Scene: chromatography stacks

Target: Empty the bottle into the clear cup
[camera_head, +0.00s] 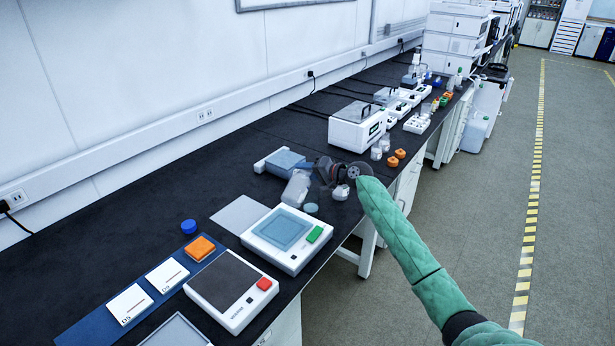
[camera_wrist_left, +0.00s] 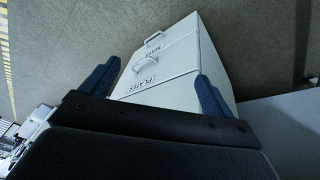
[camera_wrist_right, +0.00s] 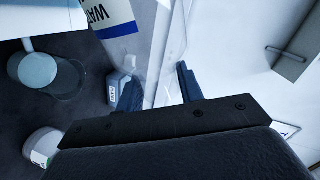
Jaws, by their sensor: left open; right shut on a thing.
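My right gripper (camera_head: 325,172) is shut on a clear bottle (camera_head: 297,188) above the black bench. The bottle leans in the head view; in the right wrist view (camera_wrist_right: 158,80) its see-through body and white-and-blue label (camera_wrist_right: 108,14) show, partly cut off. A round see-through shape (camera_wrist_right: 72,80), which looks like the clear cup, stands near a pale teal disc (camera_wrist_right: 38,70). Whether liquid is in the bottle or cup I cannot tell. My left gripper (camera_wrist_left: 158,72) is open and empty, over the floor by a white drawer cabinet; it is outside the head view.
A scale with a green button (camera_head: 288,240) and one with a red button (camera_head: 232,290) stand in front. A small jar (camera_head: 340,192) stands by the bench edge. A white instrument (camera_head: 357,125), orange caps (camera_head: 397,155) and other equipment stand farther back. A blue cap (camera_head: 188,226) lies left.

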